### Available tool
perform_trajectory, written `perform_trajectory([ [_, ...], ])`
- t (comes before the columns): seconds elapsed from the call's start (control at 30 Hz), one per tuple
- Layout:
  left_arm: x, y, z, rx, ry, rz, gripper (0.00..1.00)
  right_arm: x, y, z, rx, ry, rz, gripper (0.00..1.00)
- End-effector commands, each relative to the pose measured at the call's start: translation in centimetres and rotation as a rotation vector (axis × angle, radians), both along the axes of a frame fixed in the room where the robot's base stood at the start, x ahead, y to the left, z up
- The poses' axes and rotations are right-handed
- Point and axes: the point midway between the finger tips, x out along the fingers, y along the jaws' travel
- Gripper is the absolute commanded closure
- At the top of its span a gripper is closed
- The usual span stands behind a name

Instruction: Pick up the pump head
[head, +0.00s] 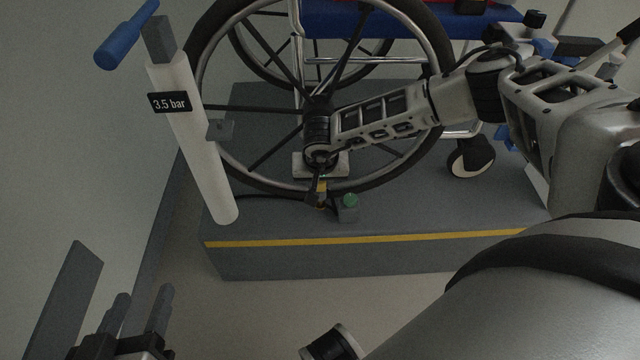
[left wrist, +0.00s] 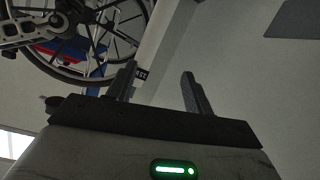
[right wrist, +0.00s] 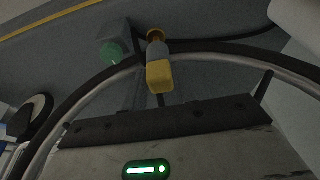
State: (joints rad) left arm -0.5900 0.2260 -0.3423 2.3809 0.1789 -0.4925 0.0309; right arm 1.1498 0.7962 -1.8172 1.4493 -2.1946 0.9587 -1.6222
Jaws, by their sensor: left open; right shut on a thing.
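The pump head (right wrist: 159,75), a yellow block with a grey body and brass end, is at the wheelchair wheel's lower rim in the right wrist view. It shows small and partly covered in the head view (head: 322,186). A dark hose (head: 270,198) runs left from there towards the white pump (head: 198,130), which has a blue handle and a "3.5 bar" label. My left gripper (head: 137,318) is open and empty at lower left; its two fingers show apart in the left wrist view (left wrist: 160,88).
A grey block with a green cap (head: 350,201) sits close right of the pump head. The grey platform (head: 380,262) has a yellow edge stripe. Floor in front of it is clear.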

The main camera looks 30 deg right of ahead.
Motion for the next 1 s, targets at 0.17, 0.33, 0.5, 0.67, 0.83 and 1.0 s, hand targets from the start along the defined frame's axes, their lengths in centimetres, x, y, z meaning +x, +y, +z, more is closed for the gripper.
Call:
perform_trajectory([
  [0.17,-0.5,0.4,-1.1,0.048,0.089,-0.002,0.48,-1.8,2.1,3.9,0.004,-0.001,0.005,0.95],
  [0.33,-0.4,1.1,-3.0,0.084,0.182,0.017,0.48,-4.4,4.9,7.2,0.004,0.002,0.008,0.95],
  [0.5,-0.5,1.3,-3.6,0.102,0.221,0.017,0.48,-7.1,7.8,8.7,0.003,0.000,0.006,0.95],
  [0.67,-0.5,1.4,-3.9,0.111,0.240,0.018,0.48,-8.6,9.5,9.6,0.002,0.000,0.004,0.95],
  [0.83,-0.6,1.5,-4.1,0.114,0.248,0.017,0.48,-9.3,10.2,10.1,0.001,-0.002,0.002,0.95],
  [1.0,-0.6,1.5,-4.1,0.114,0.249,0.017,0.48,-9.5,10.4,10.1,0.000,-0.001,0.000,0.95],
])
